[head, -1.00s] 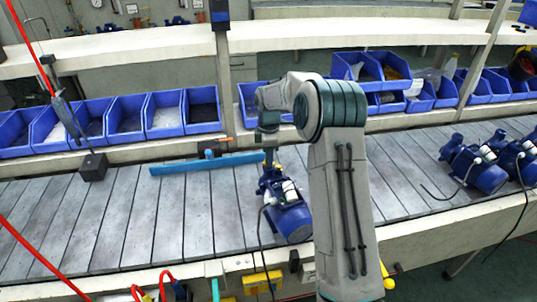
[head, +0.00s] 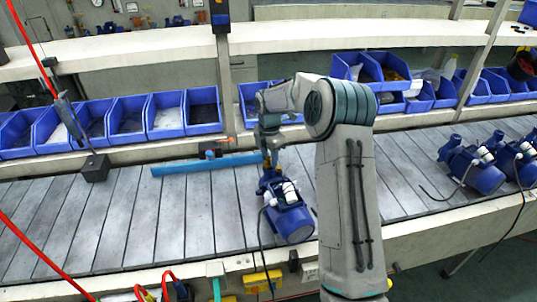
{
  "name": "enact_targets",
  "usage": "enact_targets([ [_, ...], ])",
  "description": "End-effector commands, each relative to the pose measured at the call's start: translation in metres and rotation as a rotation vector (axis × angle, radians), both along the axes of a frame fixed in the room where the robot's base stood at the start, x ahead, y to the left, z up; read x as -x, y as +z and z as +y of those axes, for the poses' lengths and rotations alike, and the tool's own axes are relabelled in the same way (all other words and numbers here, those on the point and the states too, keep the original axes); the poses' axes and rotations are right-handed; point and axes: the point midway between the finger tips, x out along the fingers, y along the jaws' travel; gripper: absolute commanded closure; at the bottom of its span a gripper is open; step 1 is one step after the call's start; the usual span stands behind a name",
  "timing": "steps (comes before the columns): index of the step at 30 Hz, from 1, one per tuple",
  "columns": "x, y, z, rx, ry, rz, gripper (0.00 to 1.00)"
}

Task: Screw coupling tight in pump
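The blue pump (head: 287,213) stands on the slatted conveyor (head: 168,222) at the middle, its dark cable hanging over the front edge. My gripper (head: 271,158) points down right at the top of the pump's left rear end. Something small and yellowish, perhaps the coupling (head: 267,163), shows at the fingertips. The fingers are too small to tell whether they are open or shut on it. My arm covers the area just right of the pump.
A blue bar (head: 205,164) lies along the conveyor's rear edge left of my gripper. Blue bins (head: 127,121) line the shelf behind. More blue pumps (head: 478,168) stand at the right. A dark block (head: 95,168) on a cord is at the left. The conveyor's left part is clear.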

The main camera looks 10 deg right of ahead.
Motion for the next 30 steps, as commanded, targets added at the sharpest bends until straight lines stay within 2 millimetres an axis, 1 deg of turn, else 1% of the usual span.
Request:
enact_targets([
  [3,0.0002,0.0001,0.0005,-0.002,0.053,0.001,0.62],
  [12,0.0002,0.0003,0.0004,0.0,0.075,0.001,0.62],
  [18,0.0004,0.002,-0.0003,-0.001,0.273,0.002,0.62],
  [21,0.0003,0.0009,0.0005,-0.001,0.339,0.002,0.62],
  [30,0.0,-0.0004,0.0005,-0.001,0.355,0.0,0.62],
])
